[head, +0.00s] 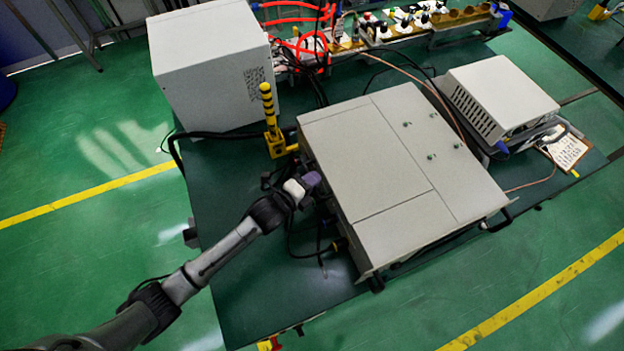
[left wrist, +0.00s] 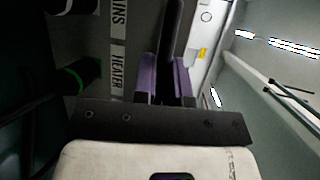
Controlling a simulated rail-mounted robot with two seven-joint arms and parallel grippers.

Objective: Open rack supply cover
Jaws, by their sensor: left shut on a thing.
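The light grey rack unit (head: 395,170) lies on the dark green table with its lid facing up. My left gripper (head: 314,180) is at its left-hand front face. In the left wrist view, its purple fingers (left wrist: 170,80) are closed around a dark, thin upright part (left wrist: 174,35). I cannot tell for sure whether this part is the rack supply cover. Strips reading "HEATER" (left wrist: 117,70) and ending in "INS" are on the panel beside it. The contact is mostly hidden in the head view. My right gripper is not in view.
A white cabinet (head: 212,70) and a yellow-black striped post (head: 270,118) stand behind my left gripper. Black cables (head: 300,240) hang by the front face. A smaller white box (head: 502,95) is at the right. The near-left tabletop (head: 245,295) is clear.

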